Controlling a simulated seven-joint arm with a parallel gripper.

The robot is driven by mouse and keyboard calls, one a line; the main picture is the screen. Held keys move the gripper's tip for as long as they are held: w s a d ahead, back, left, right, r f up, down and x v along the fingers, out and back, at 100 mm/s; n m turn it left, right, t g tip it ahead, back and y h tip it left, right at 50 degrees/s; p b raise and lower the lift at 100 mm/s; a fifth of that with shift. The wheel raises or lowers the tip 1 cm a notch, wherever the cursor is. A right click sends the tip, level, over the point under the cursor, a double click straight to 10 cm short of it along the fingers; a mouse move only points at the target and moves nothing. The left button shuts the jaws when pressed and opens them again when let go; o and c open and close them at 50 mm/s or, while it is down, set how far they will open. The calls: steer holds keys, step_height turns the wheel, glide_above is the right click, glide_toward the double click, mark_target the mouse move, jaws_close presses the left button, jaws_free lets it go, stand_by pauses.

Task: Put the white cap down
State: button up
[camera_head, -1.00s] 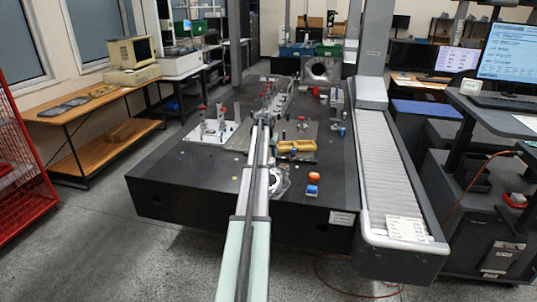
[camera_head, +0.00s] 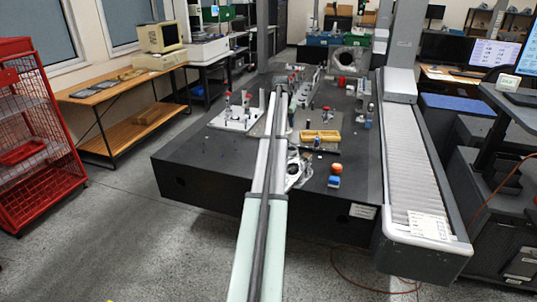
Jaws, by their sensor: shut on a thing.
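My arm (camera_head: 264,205) stretches from the bottom of the picture up over the black granite table (camera_head: 205,172). Its far end lies over the middle of the table, beside the white fixture plate. My gripper is hidden beyond the arm, and I cannot make out its fingers. I cannot pick out the white cap in the head view; the arm covers part of the table.
A white plate (camera_head: 229,124) with upright fixtures stands left of my arm. To its right are a yellow tray (camera_head: 320,137), a grey metal part (camera_head: 296,173), an orange object (camera_head: 336,168) and a blue one (camera_head: 334,182). The table's front left is largely clear.

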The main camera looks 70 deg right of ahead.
steer(key=w+a+f+n, duration=0.2)
steer(key=w+f, duration=0.8)
steer(key=w, duration=0.3)
steer(key=shift+w+d+f+m, duration=0.35)
steer(key=shift+d+f+m, duration=0.2)
steer(key=shift+f, duration=1.6)
steer(key=shift+w+d+f+m, duration=0.35)
steer(key=shift+f+m, duration=0.25)
steer(key=shift+f, duration=1.55)
steer(key=shift+w+d+f+m, duration=0.3)
steer(key=shift+d+f+m, duration=0.25)
steer(key=shift+f, duration=1.6)
steer(key=shift+f, duration=0.1)
steer(key=o, duration=1)
steer(key=v, duration=1.2)
steer(key=shift+w, duration=0.25)
